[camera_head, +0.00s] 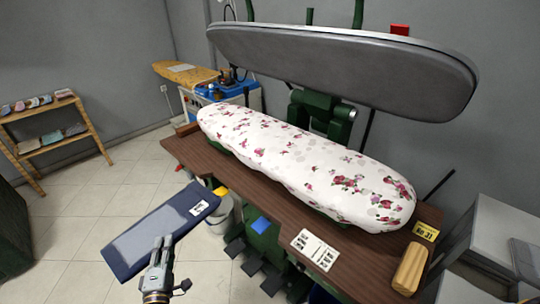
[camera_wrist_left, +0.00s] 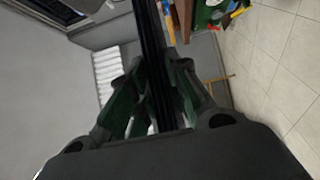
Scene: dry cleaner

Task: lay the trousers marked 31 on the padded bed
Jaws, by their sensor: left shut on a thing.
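Dark blue folded trousers (camera_head: 165,225) hang in the air left of the press table, with a small white tag at their far end; its print is too small to read. My left gripper (camera_head: 160,250) is shut on their near edge. In the left wrist view the trousers (camera_wrist_left: 153,50) show edge-on as a dark strip between the fingers of the left gripper (camera_wrist_left: 155,100). The padded bed (camera_head: 300,165), with a white floral cover, is bare, to the right of the trousers. My right gripper is not in view.
The raised grey press head (camera_head: 340,65) overhangs the bed's back side. On the brown table (camera_head: 270,215) lie a yellow "No 31" card (camera_head: 425,231), a printed sheet (camera_head: 315,250) and a wooden block (camera_head: 410,268). A bucket (camera_head: 220,215) stands below the table's left end.

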